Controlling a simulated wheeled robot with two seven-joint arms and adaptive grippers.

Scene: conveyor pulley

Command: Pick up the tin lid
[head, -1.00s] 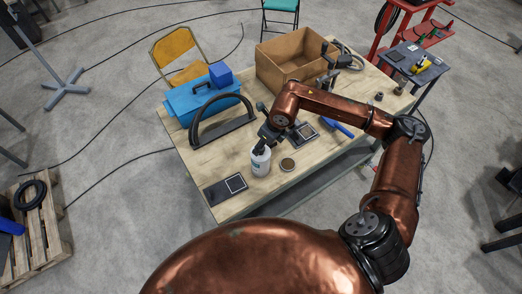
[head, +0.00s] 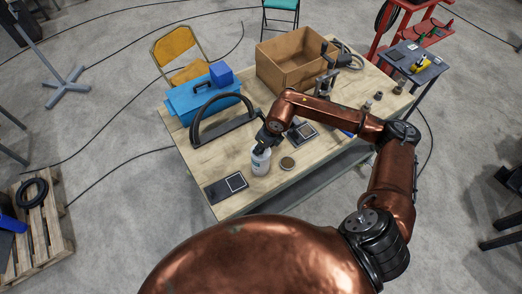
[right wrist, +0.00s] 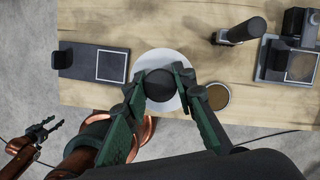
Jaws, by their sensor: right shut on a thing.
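A white container (head: 260,163) with a black cap stands upright near the table's front edge. In the right wrist view its white body (right wrist: 146,63) surrounds the black cap (right wrist: 158,85) seen from above. My right gripper (right wrist: 160,76) is shut on the black cap, with a green finger on each side; it also shows above the container in the head view (head: 263,145). A round brownish disc with a pale rim, perhaps a tin lid (right wrist: 218,96), lies flat just right of the container, also in the head view (head: 288,163). My left gripper (right wrist: 54,128) hangs beyond the table edge, open and empty.
A dark flat plate (head: 218,191) lies left of the container. A dark square block (head: 302,132) sits to the right. Bare wood lies between these things.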

